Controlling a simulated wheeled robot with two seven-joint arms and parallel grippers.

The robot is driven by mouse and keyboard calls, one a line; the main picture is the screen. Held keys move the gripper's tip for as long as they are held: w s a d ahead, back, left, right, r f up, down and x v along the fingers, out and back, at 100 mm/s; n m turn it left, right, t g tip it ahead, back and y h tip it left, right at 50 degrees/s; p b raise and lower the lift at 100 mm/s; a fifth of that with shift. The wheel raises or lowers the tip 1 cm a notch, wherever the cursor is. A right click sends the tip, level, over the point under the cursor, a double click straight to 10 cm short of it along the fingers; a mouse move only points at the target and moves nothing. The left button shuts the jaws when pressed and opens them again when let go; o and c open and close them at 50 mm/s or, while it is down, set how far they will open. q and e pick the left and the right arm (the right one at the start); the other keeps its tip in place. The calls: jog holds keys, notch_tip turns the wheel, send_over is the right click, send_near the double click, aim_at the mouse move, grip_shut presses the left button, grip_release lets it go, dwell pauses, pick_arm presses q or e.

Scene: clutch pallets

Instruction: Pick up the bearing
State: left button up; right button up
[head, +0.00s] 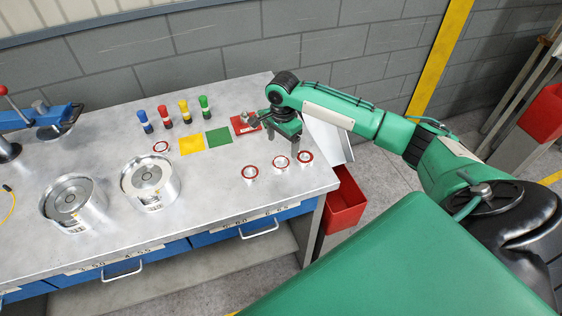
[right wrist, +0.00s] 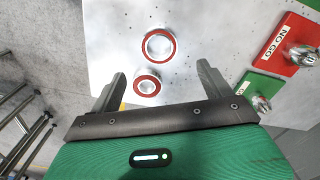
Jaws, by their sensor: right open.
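Three round silver parts with red rims, which look like bearings, lie in a row near the table's right end: the left one (head: 250,172), the middle one (head: 281,162) and the right one (head: 305,157). Another red-rimmed round part (head: 161,147) lies further left. My right gripper (head: 283,142) points down above the table, just behind the row, open and empty. In the right wrist view, one red-rimmed part (right wrist: 147,84) shows between the open fingers (right wrist: 162,80), and a larger-looking one (right wrist: 159,45) beyond it. Neither is gripped. My left gripper is not in view.
Two large metal drums (head: 74,203) stand at the left of the table (head: 215,205). A red bin (head: 344,205) stands beside the table's right end.

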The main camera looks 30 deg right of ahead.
aim_at(281, 165)
jog(key=shift+f, duration=0.95)
jog(key=shift+a+f+p, duration=0.15)
jog(key=shift+f+p, duration=0.35)
jog(key=shift+f, duration=0.05)
jog(key=f, duration=0.1)
jog(key=f+p, duration=0.1)
jog(key=f, duration=0.1)
jog(key=shift+s+a+f+p, duration=0.1)
jog(key=shift+a+f+p, duration=0.1)
jog(key=shift+f+p, duration=0.1)
jog(key=shift+f, duration=0.45)
jog(key=c, duration=1.1)
jog(key=shift+c, duration=0.3)
jog(key=shift+r, duration=0.15)
